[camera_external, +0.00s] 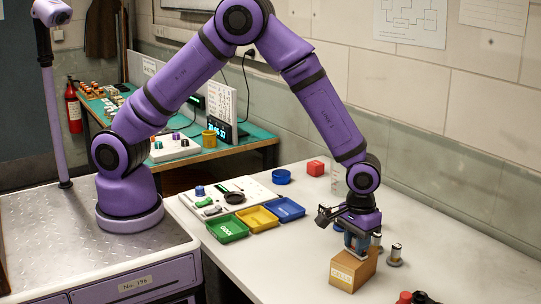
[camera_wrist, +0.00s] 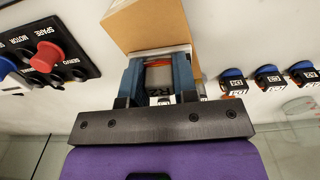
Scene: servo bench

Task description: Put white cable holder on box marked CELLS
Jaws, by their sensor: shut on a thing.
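The brown box marked CELLS (camera_external: 349,273) stands on the white bench in the external view, its label facing front. Its cardboard side also shows in the wrist view (camera_wrist: 150,25). My gripper (camera_external: 356,244) points down just over the box top. Dark letters show below the band. The fingers and wrist hide most of it. I cannot tell whether it touches the box.
Pale cylinders with dark ends (camera_external: 396,254) stand right of the box. Several blue-topped labelled parts (camera_wrist: 268,76) stand in a row. A dark switch panel with a red knob (camera_wrist: 50,56) is at left. Green, yellow and blue trays (camera_external: 257,218) lie left; the bench between is clear.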

